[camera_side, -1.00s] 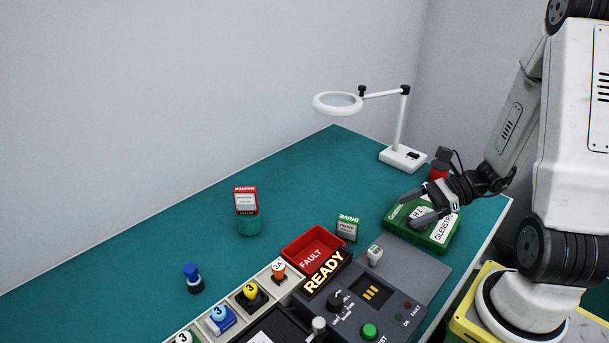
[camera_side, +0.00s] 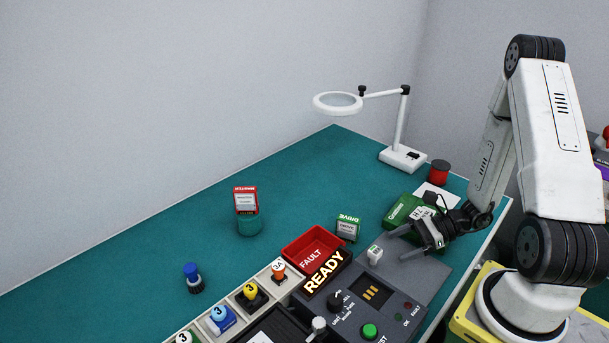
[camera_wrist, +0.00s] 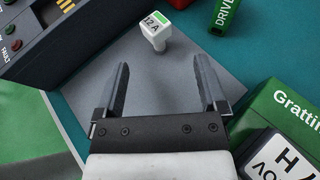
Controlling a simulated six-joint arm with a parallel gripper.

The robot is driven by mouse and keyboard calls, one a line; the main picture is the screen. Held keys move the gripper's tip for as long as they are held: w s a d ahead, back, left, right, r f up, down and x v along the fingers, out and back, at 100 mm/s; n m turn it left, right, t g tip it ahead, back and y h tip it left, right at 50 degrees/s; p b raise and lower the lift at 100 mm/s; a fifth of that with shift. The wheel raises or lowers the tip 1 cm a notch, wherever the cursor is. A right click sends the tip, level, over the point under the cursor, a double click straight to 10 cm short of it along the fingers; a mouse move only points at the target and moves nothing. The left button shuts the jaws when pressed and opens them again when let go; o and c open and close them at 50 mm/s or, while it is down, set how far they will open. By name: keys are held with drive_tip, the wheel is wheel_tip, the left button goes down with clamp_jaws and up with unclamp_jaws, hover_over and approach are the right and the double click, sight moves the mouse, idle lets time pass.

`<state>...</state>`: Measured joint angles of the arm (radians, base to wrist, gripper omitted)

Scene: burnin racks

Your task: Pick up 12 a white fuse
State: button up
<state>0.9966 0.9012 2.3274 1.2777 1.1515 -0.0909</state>
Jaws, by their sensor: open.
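The white fuse (camera_wrist: 154,30) has a green patch and the mark "12 A" on its top. It stands upright on a grey plate (camera_wrist: 184,72). In the side view the white fuse (camera_side: 374,254) stands at the back edge of the tester, right of the READY sign. My gripper (camera_side: 397,248) is open and empty, just right of the fuse. In the wrist view my gripper (camera_wrist: 172,88) has its two fingers spread, and the fuse is ahead of the gap between them, apart from both fingers.
A tester with a READY sign (camera_side: 325,272) and a red FAULT bin (camera_side: 312,246) lie left of the fuse. A green DRIVE box (camera_side: 347,227) stands behind it. A green case (camera_side: 398,209) lies beside my gripper. A magnifier lamp (camera_side: 402,157) stands at the back.

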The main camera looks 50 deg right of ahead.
sight(382, 252)
drive_tip(key=shift+x, duration=1.1)
drive_tip(key=shift+x, duration=2.6)
drive_tip(key=shift+s, duration=0.1)
clamp_jaws()
drive_tip(key=shift+r, duration=0.15)
drive_tip(key=shift+r, duration=4.8)
